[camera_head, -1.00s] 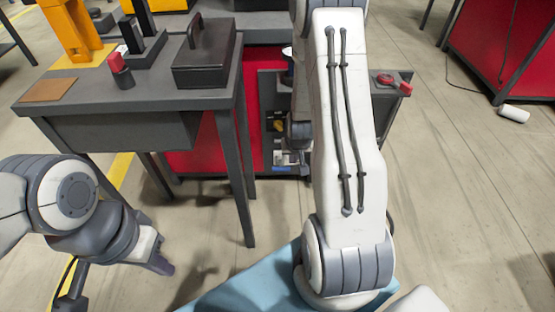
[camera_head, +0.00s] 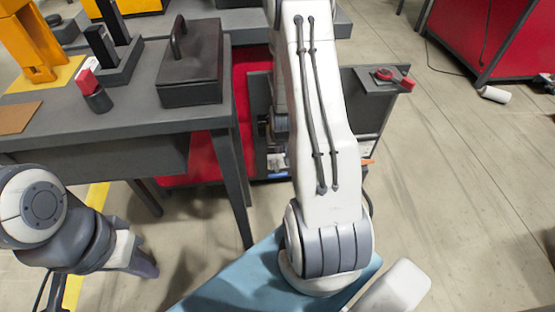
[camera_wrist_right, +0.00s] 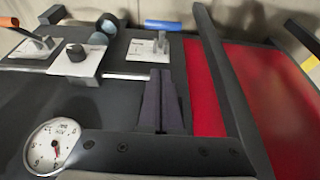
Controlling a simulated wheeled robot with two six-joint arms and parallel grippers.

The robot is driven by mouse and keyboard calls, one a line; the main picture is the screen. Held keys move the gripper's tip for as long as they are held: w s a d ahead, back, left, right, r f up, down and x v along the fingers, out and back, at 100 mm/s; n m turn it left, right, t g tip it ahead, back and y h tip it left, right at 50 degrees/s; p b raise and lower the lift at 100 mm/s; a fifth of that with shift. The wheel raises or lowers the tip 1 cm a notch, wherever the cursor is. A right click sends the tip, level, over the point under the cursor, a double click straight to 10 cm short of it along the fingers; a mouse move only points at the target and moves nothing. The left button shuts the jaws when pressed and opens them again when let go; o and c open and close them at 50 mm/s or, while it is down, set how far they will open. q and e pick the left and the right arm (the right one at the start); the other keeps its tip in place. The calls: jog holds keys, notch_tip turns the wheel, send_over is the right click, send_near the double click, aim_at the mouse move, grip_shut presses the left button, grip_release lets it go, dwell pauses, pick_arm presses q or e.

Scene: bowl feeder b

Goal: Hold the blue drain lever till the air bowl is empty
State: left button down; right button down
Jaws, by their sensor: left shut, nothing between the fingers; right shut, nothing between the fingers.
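The blue drain lever (camera_wrist_right: 163,25) shows at the top middle of the right wrist view, over a small white plate on a dark panel. My right gripper (camera_wrist_right: 161,76) is shut and empty, below the lever in that picture and apart from it. In the head view my right arm hides the right gripper and most of the red and grey station. My left gripper (camera_head: 148,268) is shut and empty, low at the left over the floor. I cannot make out the air bowl or its contents in either view.
The panel also bears an orange lever (camera_wrist_right: 10,22), a dark knob (camera_wrist_right: 76,53) and a round gauge (camera_wrist_right: 52,145). A dark rail (camera_wrist_right: 222,80) runs beside the red surface. A grey table (camera_head: 130,115) with a black box (camera_head: 192,70) stands left of my right arm.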

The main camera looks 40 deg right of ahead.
jog(key=b, duration=0.4)
send_over(277, 172)
jog(key=f, duration=0.8)
jog(key=shift+s+f, duration=0.2)
jog(key=shift+f, duration=0.05)
jog(key=shift+s+a+f+b, duration=0.15)
jog(key=shift+f+b, duration=0.1)
jog(key=shift+f, duration=0.4)
jog(key=shift+s+d+f+b, duration=0.1)
jog(key=shift+f+b, duration=0.15)
jog(key=shift+f, duration=0.35)
jog(key=shift+s+a+f+b, duration=0.15)
jog(key=shift+f+b, duration=0.05)
jog(key=shift+f, duration=0.15)
jog(key=shift+s+a+f+b, duration=0.1)
jog(key=shift+s+f+b, duration=0.05)
jog(key=shift+f, duration=0.2)
